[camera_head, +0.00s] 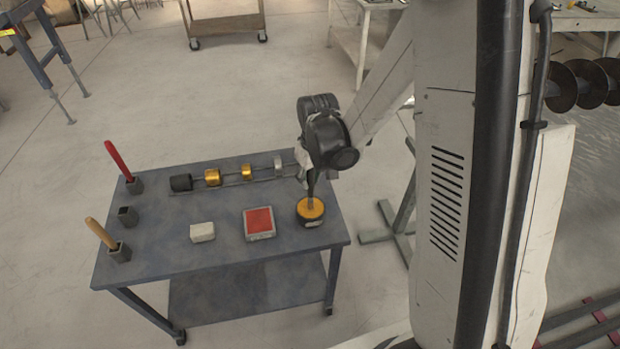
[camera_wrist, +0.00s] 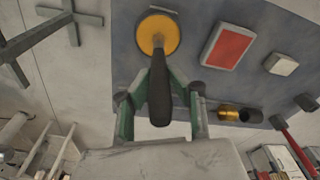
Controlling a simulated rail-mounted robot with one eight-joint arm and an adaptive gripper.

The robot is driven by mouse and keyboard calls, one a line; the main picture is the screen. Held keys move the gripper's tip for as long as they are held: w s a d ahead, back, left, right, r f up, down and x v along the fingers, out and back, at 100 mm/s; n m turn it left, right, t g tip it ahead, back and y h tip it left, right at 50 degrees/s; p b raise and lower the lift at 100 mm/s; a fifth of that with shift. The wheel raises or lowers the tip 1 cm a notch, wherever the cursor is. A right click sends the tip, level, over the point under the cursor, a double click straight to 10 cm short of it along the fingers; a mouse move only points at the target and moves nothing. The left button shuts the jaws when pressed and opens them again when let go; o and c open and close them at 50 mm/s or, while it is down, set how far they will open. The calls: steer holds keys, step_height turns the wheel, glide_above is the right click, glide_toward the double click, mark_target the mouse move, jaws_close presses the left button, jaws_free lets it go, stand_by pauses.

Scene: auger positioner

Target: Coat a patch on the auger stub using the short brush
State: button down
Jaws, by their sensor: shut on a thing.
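My gripper (camera_head: 309,180) is shut on a dark-handled brush, the short brush (camera_wrist: 158,95), which points down. In the wrist view my gripper's fingers (camera_wrist: 158,85) close on it from both sides. The brush's lower end is at the middle of a round pot (camera_head: 311,221) with a yellow-orange top, at the table's right end. The pot also shows in the wrist view (camera_wrist: 146,34). I cannot tell how deep the tip is in it. The auger stub (camera_head: 582,84), with dark spiral flights, is at the far right, partly hidden behind my column.
On the blue-grey table (camera_head: 160,250) are a red pad (camera_head: 259,222), a white block (camera_head: 202,232) and a rod with rings (camera_head: 225,178).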

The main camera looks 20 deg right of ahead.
stand_by(0.6)
steer(key=shift+r+p, duration=1.95)
steer(key=shift+r, duration=1.55)
steer(key=shift+w+f, duration=0.1)
